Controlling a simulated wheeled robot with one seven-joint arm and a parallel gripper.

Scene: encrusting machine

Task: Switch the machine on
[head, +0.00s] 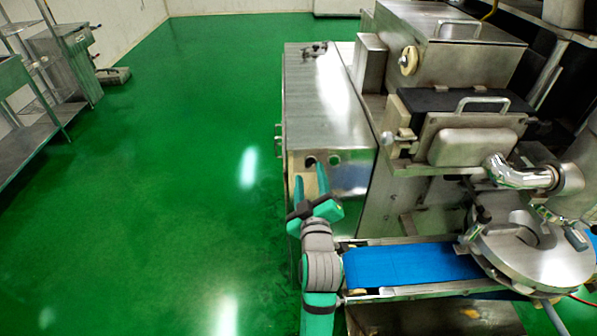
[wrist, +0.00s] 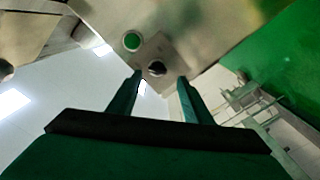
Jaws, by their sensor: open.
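The encrusting machine (head: 330,80) is a large steel unit on the right of the head view. Its cabinet front carries a round black knob (head: 310,160) and a green button (head: 335,158). In the wrist view, the black knob (wrist: 155,68) sits on a small plate, with the green button (wrist: 131,41) up and left of it. My gripper (head: 310,180) is open and empty in front of this panel. In the wrist view, its two fingers (wrist: 159,79) point at the panel, with the knob showing between their tips. I cannot tell whether a finger touches the panel.
A blue conveyor belt (head: 412,265) runs just right of my arm, leading to a round steel turntable (head: 545,262). Steel shelving (head: 60,75) stands at the far left. The green floor (head: 170,190) left of the machine is clear.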

